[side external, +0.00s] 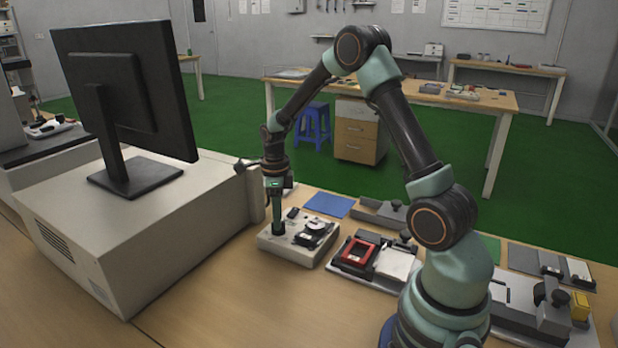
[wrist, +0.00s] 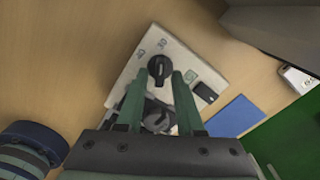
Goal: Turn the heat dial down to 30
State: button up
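An off-white control box (side external: 290,252) stands on the wooden bench, below my gripper (side external: 278,230). The green fingertips of my gripper (wrist: 160,76) are apart, one on each side of this dial, with gaps visible. I cannot tell whether they touch it. In the side view the fingers point down at the box's left part and hide the dial. A second round dark part (wrist: 158,117) lies between the fingers nearer the palm, partly hidden.
A black switch (wrist: 205,92) sits on the panel. A blue mat (side external: 328,204) lies behind the box. A large beige case (side external: 150,235) with a monitor (side external: 125,90) stands close on the left. A red-framed fixture (side external: 356,253) stands to the right. Bench in front is clear.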

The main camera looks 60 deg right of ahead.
jog(key=shift+r, duration=1.9)
